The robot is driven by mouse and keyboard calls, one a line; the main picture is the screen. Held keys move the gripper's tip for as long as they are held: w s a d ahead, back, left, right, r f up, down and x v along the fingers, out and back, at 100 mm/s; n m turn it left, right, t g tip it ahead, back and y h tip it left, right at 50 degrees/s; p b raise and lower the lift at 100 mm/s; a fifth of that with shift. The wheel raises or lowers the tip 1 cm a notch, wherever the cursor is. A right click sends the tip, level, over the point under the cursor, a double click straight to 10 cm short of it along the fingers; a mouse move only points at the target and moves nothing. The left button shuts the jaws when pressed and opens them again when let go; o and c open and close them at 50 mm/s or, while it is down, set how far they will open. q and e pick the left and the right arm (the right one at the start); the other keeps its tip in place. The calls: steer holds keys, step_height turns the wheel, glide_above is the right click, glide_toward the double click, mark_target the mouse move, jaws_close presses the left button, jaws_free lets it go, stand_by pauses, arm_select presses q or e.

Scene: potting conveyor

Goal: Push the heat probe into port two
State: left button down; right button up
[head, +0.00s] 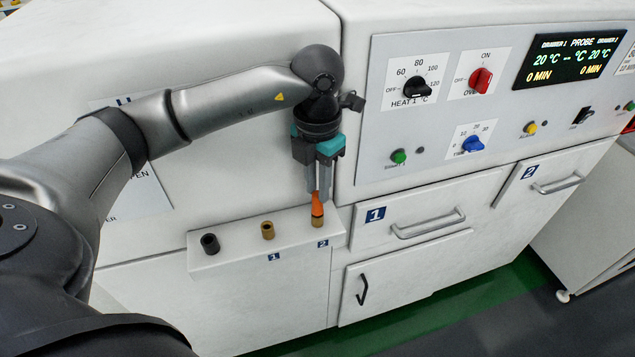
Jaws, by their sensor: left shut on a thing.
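The heat probe has an orange handle (317,205), seen below my left gripper (319,194). The gripper points down and is shut on the probe. The probe's lower end meets port two (317,222), a brass socket above the label "2" on a white ledge (215,262). I cannot tell how deep the probe sits in the port. Port one (267,230), a brass socket above the label "1", is empty. My right gripper is not in view.
A black socket (210,243) is at the ledge's left end. A control panel (400,130) with knobs and buttons is to the right of my gripper. Its display (570,58) reads "PROBE --". Drawers one (400,215) and two (545,180) are closed. The front of the ledge is clear.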

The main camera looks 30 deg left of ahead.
mark_target(317, 193)
arm_select(q)
steer(key=shift+f, duration=0.3)
steer(key=c, duration=0.7)
jaws_free()
steer(key=shift+o, duration=0.2)
steer(key=shift+r, duration=0.1)
step_height(317, 193, up, 15)
steer(key=p, duration=1)
